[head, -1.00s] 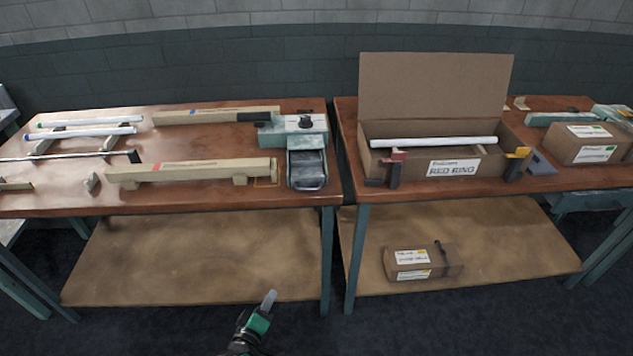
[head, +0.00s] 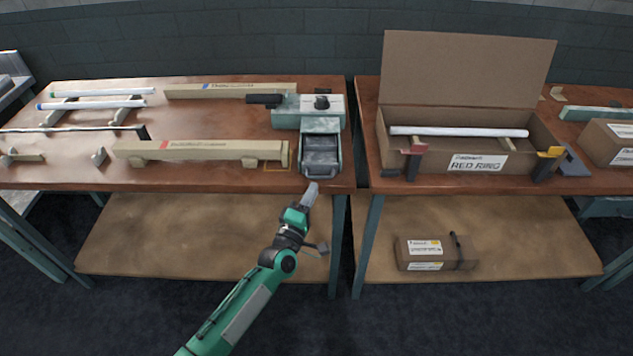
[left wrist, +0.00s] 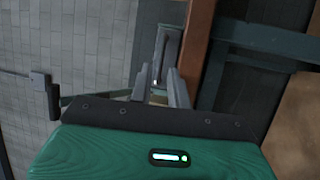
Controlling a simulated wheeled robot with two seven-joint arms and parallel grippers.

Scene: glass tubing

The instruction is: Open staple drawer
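The staple drawer (head: 320,152) is a grey tray with a rounded front handle, low on the front of a pale green machine (head: 318,106) at the right end of the left table. The grey drawer (left wrist: 170,45) shows beyond the fingertips. I see no contact. My right gripper is out of view.
A long beige beam (head: 205,151) lies left of the drawer, close to the table's front edge. White tubes rest at the far left. A gap separates the tables.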

